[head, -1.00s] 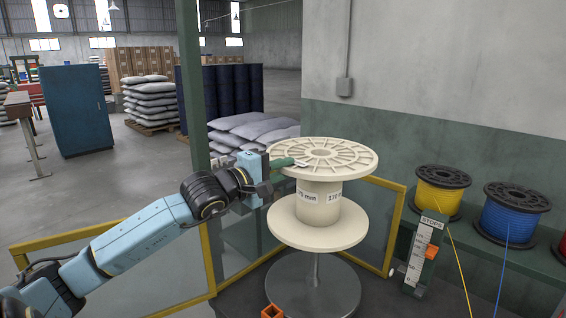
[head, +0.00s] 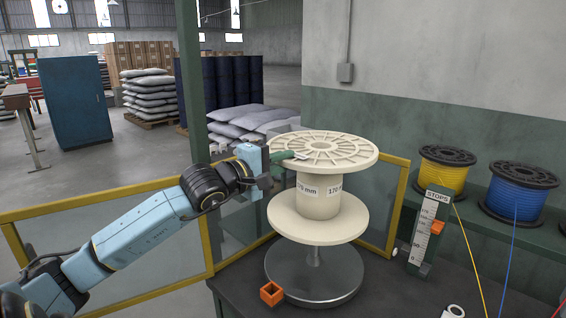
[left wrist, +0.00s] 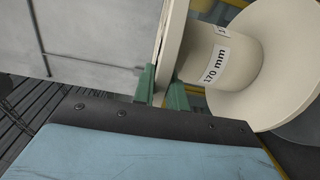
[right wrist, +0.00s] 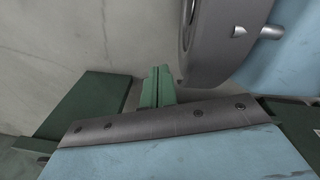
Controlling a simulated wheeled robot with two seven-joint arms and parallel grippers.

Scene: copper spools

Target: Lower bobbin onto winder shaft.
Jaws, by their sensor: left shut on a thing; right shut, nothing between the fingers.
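The bobbin (head: 318,205) is a cream spool with a spoked top flange and 170 mm labels on its core. It is upright above a round metal disc (head: 340,289). The winder shaft (head: 314,256) shows as a short metal length between the lower flange and the disc; whether its top is inside the bobbin is hidden. My left gripper (head: 281,160) is shut on the left rim of the top flange. In the left wrist view its green fingers (left wrist: 163,88) pinch the flange edge. My right gripper (right wrist: 157,88) is shut and empty, and shows only in the right wrist view.
An orange square block (head: 271,293) lies on the dark table (head: 390,296) beside the disc. A STOPS scale (head: 430,230) with an orange slider stands right. Yellow (head: 445,172) and blue (head: 517,191) wire spools sit on a green shelf. Yellow-framed panels (head: 110,245) stand behind.

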